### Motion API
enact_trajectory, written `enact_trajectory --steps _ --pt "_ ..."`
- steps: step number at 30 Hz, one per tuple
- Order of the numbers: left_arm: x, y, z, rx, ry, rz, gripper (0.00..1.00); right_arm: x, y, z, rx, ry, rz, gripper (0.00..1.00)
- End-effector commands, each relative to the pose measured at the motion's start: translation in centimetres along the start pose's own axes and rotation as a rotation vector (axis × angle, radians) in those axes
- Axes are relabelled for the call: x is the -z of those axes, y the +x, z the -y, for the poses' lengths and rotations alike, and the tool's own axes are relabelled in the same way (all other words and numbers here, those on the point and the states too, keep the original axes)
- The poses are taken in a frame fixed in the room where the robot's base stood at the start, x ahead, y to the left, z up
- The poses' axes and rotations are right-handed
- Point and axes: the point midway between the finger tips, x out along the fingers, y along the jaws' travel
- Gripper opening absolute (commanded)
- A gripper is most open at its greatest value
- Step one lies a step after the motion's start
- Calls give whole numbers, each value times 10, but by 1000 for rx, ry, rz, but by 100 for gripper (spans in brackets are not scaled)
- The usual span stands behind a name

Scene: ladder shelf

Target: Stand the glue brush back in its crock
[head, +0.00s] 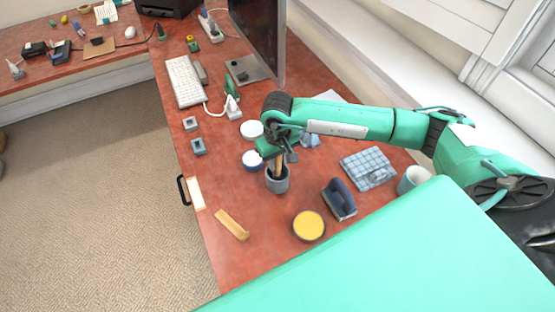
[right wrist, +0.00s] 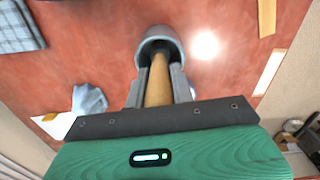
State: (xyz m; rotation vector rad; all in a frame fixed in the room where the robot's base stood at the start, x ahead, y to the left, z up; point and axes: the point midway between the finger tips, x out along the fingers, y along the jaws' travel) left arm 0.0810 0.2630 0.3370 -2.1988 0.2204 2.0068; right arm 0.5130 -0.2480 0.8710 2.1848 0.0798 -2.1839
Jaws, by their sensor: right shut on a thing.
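The glue brush shows as a wooden handle (head: 280,165), upright between the fingers of my right gripper (head: 274,157). The crock (head: 277,184) is a small grey cup standing on the red-brown desk, directly below the gripper. The lower end of the brush is inside the crock's mouth, and its bristles are hidden. In the right wrist view, the fingers of my right gripper (right wrist: 157,80) are shut on the handle (right wrist: 158,88), which runs down into the grey crock (right wrist: 160,34). Whether the brush touches the crock's bottom cannot be seen. My left gripper is not in view.
White-lidded jars (head: 253,160) stand close left of the crock. A yellow-topped round tin (head: 308,226), a dark blue block-shaped item (head: 339,199) and a wooden piece (head: 232,225) lie nearer. A folded checked cloth (head: 367,168) and a mug (head: 412,179) are to the right.

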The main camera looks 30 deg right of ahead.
Motion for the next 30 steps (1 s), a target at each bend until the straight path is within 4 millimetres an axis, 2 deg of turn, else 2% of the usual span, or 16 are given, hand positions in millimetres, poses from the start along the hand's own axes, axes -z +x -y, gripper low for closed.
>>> enact_trajectory --steps 5,6,9,10,20,30 --pt "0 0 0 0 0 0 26 0 0 0 0 0 0 0" --pt "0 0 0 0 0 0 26 0 0 0 0 0 0 28" --pt "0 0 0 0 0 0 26 0 0 0 0 0 0 47" --pt "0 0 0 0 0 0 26 0 0 0 0 0 0 49" --pt "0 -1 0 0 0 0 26 0 -2 0 0 0 0 49" --pt "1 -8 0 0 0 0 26 0 -20 0 0 1 0 49"
